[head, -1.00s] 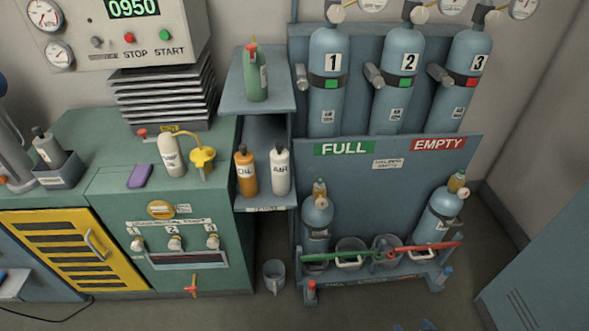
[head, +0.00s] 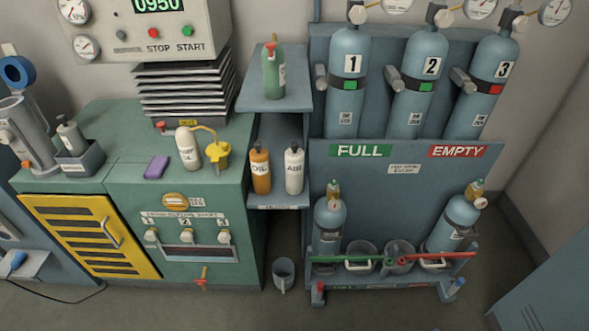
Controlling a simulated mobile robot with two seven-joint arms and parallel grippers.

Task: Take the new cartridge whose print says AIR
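The white cartridge printed AIR (head: 294,172) stands upright on the lower shelf (head: 279,202), between the green cabinet and the cylinder rack. An orange cartridge printed OIL (head: 260,171) stands just left of it, a small gap apart. Another white cartridge (head: 187,148) stands on the green cabinet top beside a yellow fitting (head: 217,153); its print is too small to read. Neither of my grippers is in the head view.
A green bottle (head: 273,75) stands on the upper shelf (head: 262,101). The cylinder rack (head: 400,210) stands close right of the shelves. A grey bucket (head: 283,273) is on the floor below. A grey box (head: 80,160) holds a bottle at the left. Floor in front looks clear.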

